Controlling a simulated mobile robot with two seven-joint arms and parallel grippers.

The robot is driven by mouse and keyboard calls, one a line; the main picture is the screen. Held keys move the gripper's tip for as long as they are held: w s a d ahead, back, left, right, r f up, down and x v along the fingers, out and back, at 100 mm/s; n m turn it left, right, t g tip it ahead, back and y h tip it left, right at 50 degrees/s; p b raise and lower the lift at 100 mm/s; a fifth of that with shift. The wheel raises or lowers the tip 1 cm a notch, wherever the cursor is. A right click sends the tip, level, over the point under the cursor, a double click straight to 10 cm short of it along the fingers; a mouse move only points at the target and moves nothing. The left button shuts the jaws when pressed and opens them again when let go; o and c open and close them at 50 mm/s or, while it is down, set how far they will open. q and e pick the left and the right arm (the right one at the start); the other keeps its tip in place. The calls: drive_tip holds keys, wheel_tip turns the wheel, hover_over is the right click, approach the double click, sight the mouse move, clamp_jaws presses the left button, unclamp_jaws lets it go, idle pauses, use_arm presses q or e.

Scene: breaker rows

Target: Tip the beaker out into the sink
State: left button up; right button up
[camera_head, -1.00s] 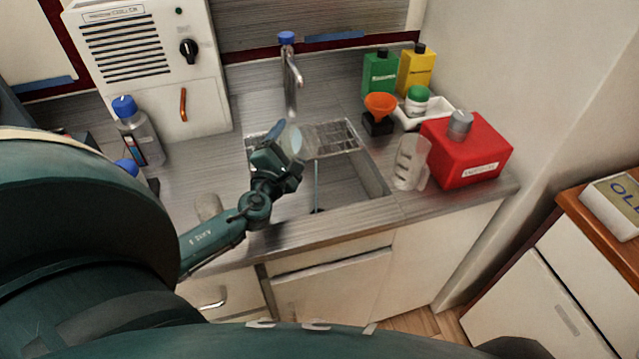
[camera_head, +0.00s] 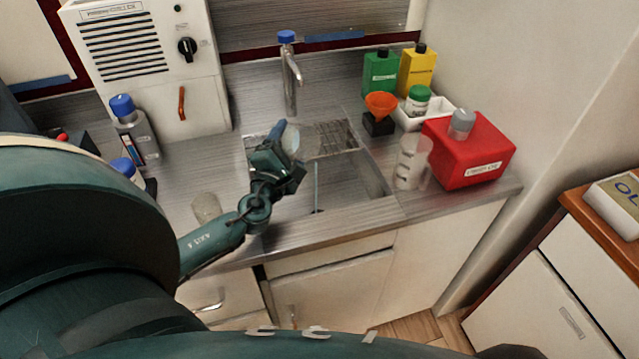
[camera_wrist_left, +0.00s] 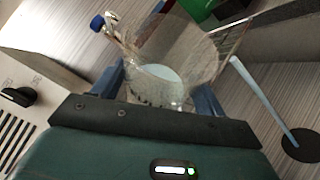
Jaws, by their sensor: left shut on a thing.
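A clear beaker (camera_wrist_left: 185,62) is held by my left gripper (camera_head: 284,138), which is shut on it. The wrist view shows the blue fingers on either side of the beaker and a pale base inside it. In the head view the beaker (camera_head: 291,140) is small and partly hidden by the gripper. The gripper is over the left part of the sink (camera_head: 335,193). The beaker looks tilted; I cannot tell whether anything is in it. My right gripper is not in view.
A tap (camera_head: 290,75) stands behind the sink, with a rack (camera_head: 335,138) across its back. A clear jug (camera_head: 410,163) and a red canister (camera_head: 468,152) stand to the right. A clear vessel (camera_head: 206,207) and a blue-capped bottle (camera_head: 134,128) stand on the left counter.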

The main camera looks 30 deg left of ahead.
use_arm(q)
drive_tip(key=shift+f+m+b, duration=0.15)
drive_tip(key=shift+m+b, duration=0.15)
drive_tip(key=shift+b, duration=0.3)
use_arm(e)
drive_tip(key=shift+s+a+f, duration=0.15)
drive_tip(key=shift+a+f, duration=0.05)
use_arm(q)
drive_tip(key=shift+d+f+b, duration=0.1)
drive_tip(key=shift+b, duration=0.3)
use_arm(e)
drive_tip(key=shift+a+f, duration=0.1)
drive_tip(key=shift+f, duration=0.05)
use_arm(q)
drive_tip(key=shift+d+m+t, duration=0.1)
drive_tip(key=shift+m+t, duration=0.2)
drive_tip(key=shift+m, duration=0.1)
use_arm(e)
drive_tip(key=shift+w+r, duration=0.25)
use_arm(q)
drive_tip(key=shift+s+d+r+m+t, duration=0.15)
drive_tip(key=shift+d+r+m+t, duration=0.3)
drive_tip(key=shift+d+m, duration=0.2)
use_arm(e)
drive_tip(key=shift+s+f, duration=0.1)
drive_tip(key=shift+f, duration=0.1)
use_arm(q)
drive_tip(key=shift+r+m, duration=0.35)
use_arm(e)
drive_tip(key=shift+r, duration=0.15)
